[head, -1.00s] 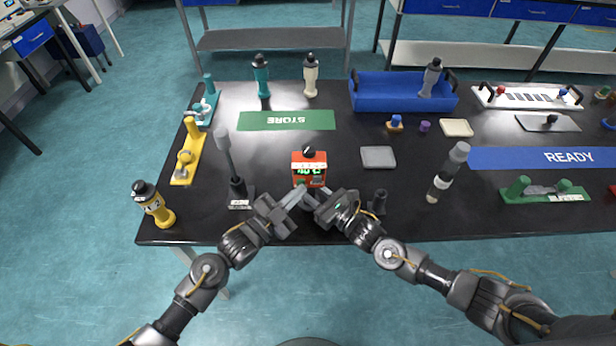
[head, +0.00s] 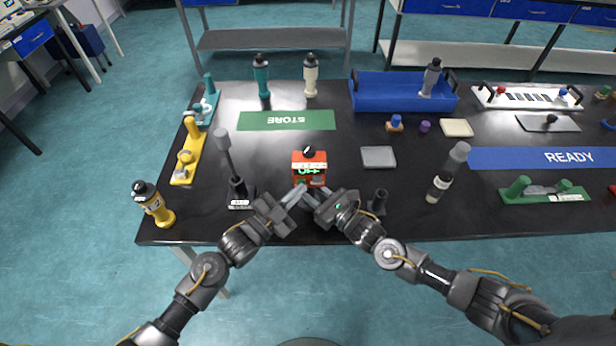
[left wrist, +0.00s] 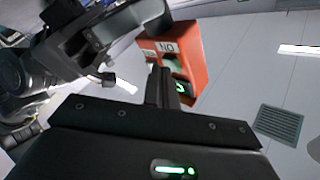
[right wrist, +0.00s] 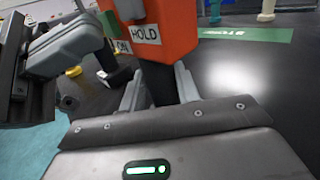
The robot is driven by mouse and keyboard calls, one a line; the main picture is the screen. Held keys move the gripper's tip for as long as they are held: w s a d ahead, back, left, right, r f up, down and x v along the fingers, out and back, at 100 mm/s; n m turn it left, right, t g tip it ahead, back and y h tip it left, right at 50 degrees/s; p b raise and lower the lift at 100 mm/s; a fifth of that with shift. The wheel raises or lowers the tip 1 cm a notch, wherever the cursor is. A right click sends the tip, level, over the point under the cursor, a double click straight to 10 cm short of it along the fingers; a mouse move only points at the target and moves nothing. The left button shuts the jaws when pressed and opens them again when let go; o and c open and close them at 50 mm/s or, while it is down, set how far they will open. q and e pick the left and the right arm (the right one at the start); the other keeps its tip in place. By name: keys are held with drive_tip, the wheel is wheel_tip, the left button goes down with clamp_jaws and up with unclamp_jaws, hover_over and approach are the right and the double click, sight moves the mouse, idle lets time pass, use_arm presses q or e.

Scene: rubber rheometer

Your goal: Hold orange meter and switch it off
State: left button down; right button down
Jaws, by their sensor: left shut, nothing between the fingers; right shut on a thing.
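The orange meter (head: 309,160) is upright at the middle front of the black table, and its display reads OFF in green. It also shows in the left wrist view (left wrist: 190,50) and, with its HOLD label, in the right wrist view (right wrist: 177,25). My right gripper (right wrist: 155,88) is shut on the dark lower part of the meter. My left gripper (head: 299,191) is shut and empty, its tips close to the meter's lower front at the left. I cannot tell whether the tips touch it. The button there is mostly hidden.
A grey-headed stand (head: 239,190) is left of the meter, and a small dark stand (head: 378,202) is to the right. Table around the meter's back is clear.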

use_arm(q)
drive_tip(key=shift+s, duration=0.6)
drive_tip(key=s, duration=0.6)
idle(0.4)
use_arm(e)
drive_tip(key=c, duration=0.9)
unclamp_jaws()
drive_tip(key=shift+c, duration=0.2)
